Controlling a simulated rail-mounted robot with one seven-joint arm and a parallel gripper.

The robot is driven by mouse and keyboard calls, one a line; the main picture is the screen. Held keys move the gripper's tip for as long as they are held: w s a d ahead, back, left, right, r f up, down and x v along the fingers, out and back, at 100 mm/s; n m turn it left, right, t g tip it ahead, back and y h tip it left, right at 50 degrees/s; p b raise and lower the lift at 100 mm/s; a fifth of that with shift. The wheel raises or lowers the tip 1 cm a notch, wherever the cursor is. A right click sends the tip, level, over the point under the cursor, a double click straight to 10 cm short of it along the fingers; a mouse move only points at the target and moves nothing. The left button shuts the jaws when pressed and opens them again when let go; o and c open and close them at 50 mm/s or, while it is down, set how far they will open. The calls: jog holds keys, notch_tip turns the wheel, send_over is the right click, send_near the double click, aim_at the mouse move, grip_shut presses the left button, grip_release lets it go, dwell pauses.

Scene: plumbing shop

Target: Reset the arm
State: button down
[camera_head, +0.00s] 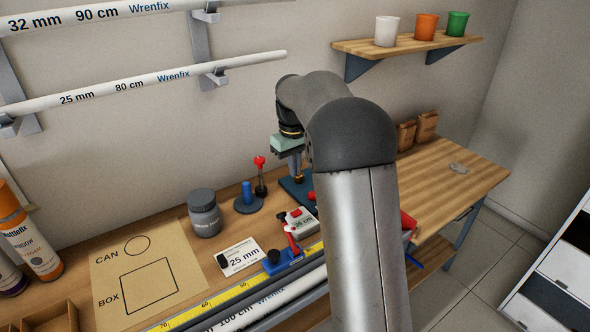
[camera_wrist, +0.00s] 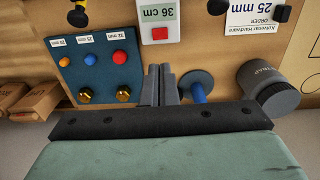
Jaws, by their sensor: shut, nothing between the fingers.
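My gripper (camera_wrist: 162,86) is shut and empty, its grey fingers together above the workbench in the wrist view. In the camera_head view it points down over the middle of the bench, partly hidden by my own arm. In the wrist view, a blue board (camera_wrist: 72,75) with coloured knobs and two brass fittings lies to the left of the fingers. A blue peg on a round base (camera_wrist: 198,92) stands just to their right. The fingers appear apart from both.
A marked brown sheet (camera_head: 180,255) lies at left. Cups stand on a wall shelf (camera_head: 410,44). The bench's right end (camera_head: 465,185) is mostly clear.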

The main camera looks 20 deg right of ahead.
jog(key=s+a+f+m, duration=0.1)
jog(key=s+a, duration=0.1)
jog(key=s, duration=0.9)
jog(key=s+a+f+m, duration=0.1)
jog(key=s+a+f, duration=0.1)
jog(key=s, duration=1)
jog(key=s+a+f, duration=0.1)
jog(key=s+a, duration=0.3)
jog(key=s, duration=0.8)
jog(key=shift+f+m, duration=0.4)
